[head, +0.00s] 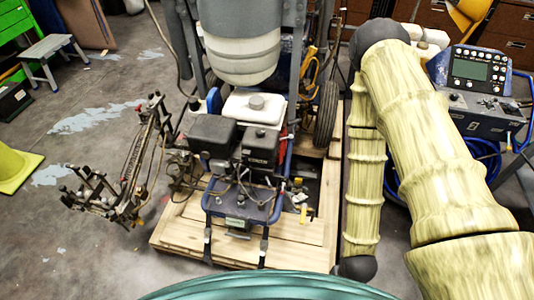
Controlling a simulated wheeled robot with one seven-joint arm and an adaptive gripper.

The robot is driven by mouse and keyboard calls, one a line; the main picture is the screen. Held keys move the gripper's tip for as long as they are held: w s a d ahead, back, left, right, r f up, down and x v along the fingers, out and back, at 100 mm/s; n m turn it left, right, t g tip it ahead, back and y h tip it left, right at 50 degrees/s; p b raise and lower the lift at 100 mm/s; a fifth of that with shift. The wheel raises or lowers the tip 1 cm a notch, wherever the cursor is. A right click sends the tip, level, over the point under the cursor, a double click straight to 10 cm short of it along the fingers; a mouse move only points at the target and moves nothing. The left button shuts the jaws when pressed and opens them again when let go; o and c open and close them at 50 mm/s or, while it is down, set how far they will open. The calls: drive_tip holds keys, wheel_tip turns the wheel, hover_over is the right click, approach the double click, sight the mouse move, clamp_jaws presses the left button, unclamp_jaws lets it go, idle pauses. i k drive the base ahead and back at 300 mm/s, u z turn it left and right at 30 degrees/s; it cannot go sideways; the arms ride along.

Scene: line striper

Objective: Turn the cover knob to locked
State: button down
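The line striper (240,150) stands on a wooden pallet (180,236) in the middle of the head view. It has a black engine, a white fuel tank (240,107) with a round cap, and a large pale hopper (243,55) above. A small yellow part (304,213) shows low on the machine's right side. I cannot tell which part is the cover knob or how it is turned. My arm, in a pale yellow sleeve, bends down at the right. My gripper is not in view.
A blue control console (478,85) with a screen stands at the right, with blue hose (483,160) below it. A spray-arm assembly (135,170) juts out at the left. Floor at left is mostly clear.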

sight(259, 132)
drive_tip(key=z, duration=0.5)
drive_tip(key=k, duration=0.55)
drive_tip(key=z, duration=0.4)
drive_tip(key=i, duration=0.8)
drive_tip(key=u, duration=1.2)
drive_tip(key=i, duration=0.35)
drive_tip(key=u, duration=0.35)
